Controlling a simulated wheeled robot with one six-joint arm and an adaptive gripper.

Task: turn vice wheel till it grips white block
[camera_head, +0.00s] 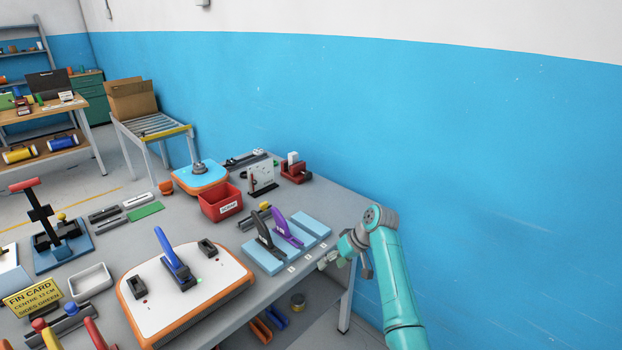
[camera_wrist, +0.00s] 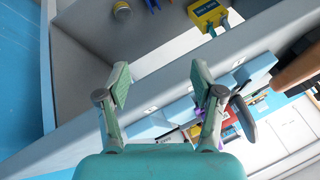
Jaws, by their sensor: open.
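A small red vice (camera_head: 297,173) stands near the back edge of the bench, toward its right end. A white block (camera_head: 292,158) shows upright at the top of the vice. The vice's wheel is too small to make out clearly, and I cannot tell whether the jaws touch the block. My gripper (camera_head: 346,264) is open and empty beside the bench's right front edge, well in front of the vice and apart from it. In the wrist view both fingers of my gripper (camera_wrist: 160,80) are spread with nothing between them. I cannot make out the vice there.
Light blue blocks with a black fin (camera_head: 268,238) and a purple fin (camera_head: 286,230) stand left of my gripper. A red bin (camera_head: 220,203), a white plate stand (camera_head: 262,178) and an orange-edged board (camera_head: 185,290) lie farther left. The bench's right back corner is bare.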

